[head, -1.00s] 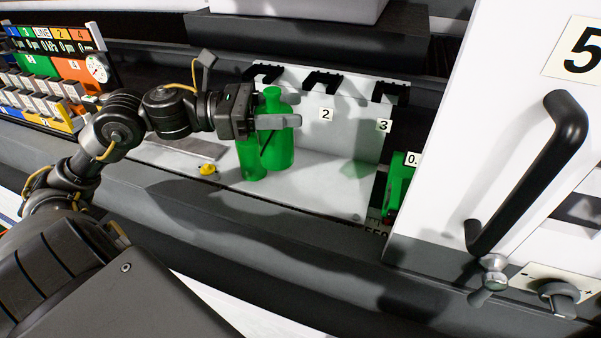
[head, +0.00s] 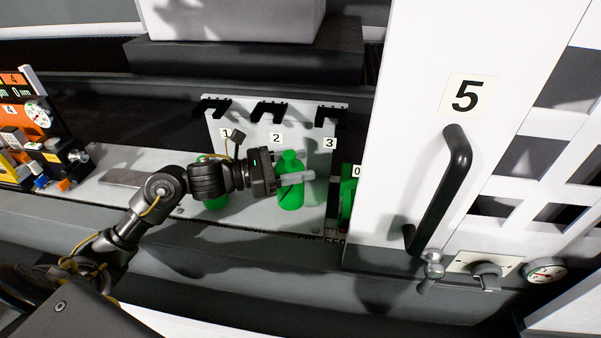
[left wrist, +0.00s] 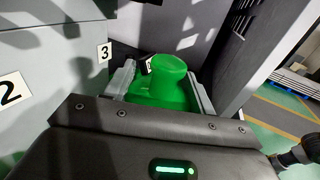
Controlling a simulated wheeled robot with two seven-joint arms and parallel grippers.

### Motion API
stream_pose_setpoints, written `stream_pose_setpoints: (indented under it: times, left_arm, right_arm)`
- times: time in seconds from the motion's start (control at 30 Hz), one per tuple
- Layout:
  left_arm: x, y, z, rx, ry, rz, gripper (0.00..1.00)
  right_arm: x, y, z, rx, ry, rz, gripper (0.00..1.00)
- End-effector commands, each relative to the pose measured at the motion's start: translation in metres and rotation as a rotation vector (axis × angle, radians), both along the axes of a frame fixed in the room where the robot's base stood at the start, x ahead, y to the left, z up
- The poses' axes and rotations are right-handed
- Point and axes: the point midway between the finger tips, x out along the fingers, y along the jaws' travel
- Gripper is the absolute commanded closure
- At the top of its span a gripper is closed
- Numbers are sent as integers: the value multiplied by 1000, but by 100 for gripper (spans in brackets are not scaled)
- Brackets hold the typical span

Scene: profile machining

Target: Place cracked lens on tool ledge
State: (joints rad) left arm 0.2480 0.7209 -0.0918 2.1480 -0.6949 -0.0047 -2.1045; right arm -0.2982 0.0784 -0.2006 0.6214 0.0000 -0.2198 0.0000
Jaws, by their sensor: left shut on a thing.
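My left gripper (head: 298,179) is shut on a green bottle-shaped thing (head: 291,200) with a narrow neck and a thin dark line on its side. It is upright in front of the panel marks 2 and 3; whether it touches the ledge is unclear. In the left wrist view the green thing (left wrist: 160,88) sits between the two grey fingers. The pale ledge (head: 245,213) runs below the panel. A second green thing (head: 215,203) stands on it to the left, partly hidden by my arm. I cannot pick out a lens shape. My right gripper is not in view.
The white back panel (head: 237,112) carries black hooks above marks 1, 2 and 3. A big white door (head: 400,110) marked 5 with a black handle (head: 450,180) stands close on the right. A coloured gauge board (head: 40,150) is at the far left.

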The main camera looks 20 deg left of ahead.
Motion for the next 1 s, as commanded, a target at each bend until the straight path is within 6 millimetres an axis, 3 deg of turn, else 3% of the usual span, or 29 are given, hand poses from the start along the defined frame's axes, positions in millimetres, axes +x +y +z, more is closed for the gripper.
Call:
stream_pose_setpoints:
  times: [0.17,0.43,0.9,0.93,1.0]
  left_arm:
    - [3,-3,-4,-3,2,-1,72]
    - [6,-6,-36,-3,4,0,72]
    - [6,-6,-45,1,-2,-1,72]
    - [6,-6,-44,1,-1,-1,41]
    - [6,-6,-43,1,-1,-1,32]
  right_arm:
    - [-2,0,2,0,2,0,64]
    - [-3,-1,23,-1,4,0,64]
    - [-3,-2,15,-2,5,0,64]
    - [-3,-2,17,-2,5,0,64]
    - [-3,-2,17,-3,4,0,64]
